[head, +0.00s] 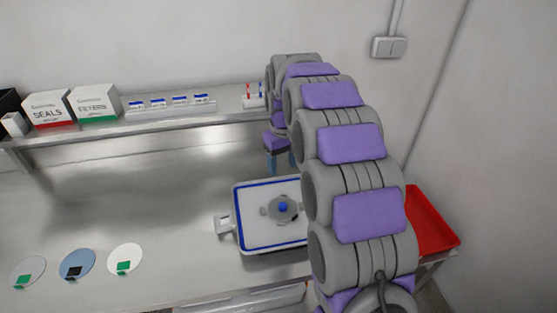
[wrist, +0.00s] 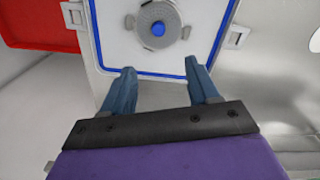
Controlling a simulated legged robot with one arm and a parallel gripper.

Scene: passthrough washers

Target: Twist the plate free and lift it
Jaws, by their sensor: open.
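The plate (head: 284,210) is a round grey disc with side tabs and a blue centre knob. It sits in the middle of a white panel with a blue border (head: 240,228) on the bench. In the wrist view the plate (wrist: 160,24) is at the top, with its blue knob in the middle. My gripper (wrist: 164,80) has two blue fingers spread apart with nothing between them. It is short of the plate, over the panel's near edge, and not touching the plate. In the head view my arm hides the panel's right part; my gripper (head: 280,160) shows partly behind it.
A red tray (head: 430,222) lies right of the panel. Three discs with tags (head: 78,264) lie at the bench's left front. A shelf (head: 150,125) at the back holds a SEALS box (head: 45,108), another white box (head: 96,104) and small labelled items. The bench's left middle is clear.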

